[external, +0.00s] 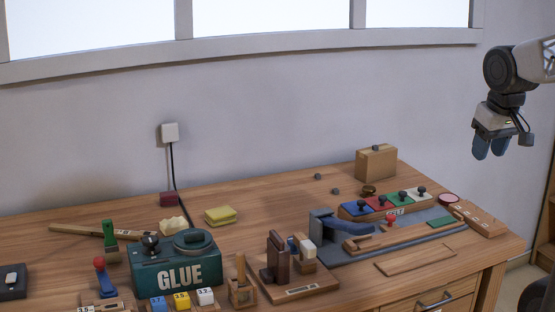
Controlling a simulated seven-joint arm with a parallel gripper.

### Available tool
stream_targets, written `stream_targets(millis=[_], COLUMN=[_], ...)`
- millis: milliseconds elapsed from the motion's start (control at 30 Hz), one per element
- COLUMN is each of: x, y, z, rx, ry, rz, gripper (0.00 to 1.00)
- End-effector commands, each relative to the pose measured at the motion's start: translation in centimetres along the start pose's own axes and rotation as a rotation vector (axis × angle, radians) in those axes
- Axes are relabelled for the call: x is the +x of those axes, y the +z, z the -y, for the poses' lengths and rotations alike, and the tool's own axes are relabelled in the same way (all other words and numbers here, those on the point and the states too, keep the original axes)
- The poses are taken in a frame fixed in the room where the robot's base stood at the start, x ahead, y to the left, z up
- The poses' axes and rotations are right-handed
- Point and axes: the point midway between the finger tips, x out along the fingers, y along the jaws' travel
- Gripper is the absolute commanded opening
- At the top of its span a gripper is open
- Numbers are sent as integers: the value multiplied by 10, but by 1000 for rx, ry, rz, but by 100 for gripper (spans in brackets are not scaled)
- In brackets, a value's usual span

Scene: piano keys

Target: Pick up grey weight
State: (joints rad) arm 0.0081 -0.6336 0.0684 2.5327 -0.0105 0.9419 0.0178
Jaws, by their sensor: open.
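Two small dark grey pieces lie on the bare back part of the wooden table, one farther back (318,177) and one slightly nearer (336,191). A third small grey piece (376,148) sits on top of a wooden box (376,164). They are too small for me to tell which is the grey weight. My gripper (489,148) hangs in the air at the upper right, fingers pointing down, open and empty. It is well above the table and to the right of all three pieces.
A rack of coloured stamps (385,208) stands in front of the wooden box. A green GLUE box (178,265), a wooden block stand (296,280) and a yellow sponge (220,215) are on the left and middle. The table (275,205) is clear around the two loose grey pieces.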

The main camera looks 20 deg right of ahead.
Motion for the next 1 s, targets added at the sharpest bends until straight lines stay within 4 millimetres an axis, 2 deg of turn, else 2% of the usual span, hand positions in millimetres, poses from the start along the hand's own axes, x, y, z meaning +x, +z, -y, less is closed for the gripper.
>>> stream_targets(millis=[333, 533, 667, 1000], x=[0, 0, 2, 14], y=[-2, -19, -40, -118], z=[0, 1, 2, 7], rx=[4, 42, 93, 280], ry=[0, 0, 0, 4], rz=[1, 8, 19, 51], gripper=[47, 47, 47, 47])
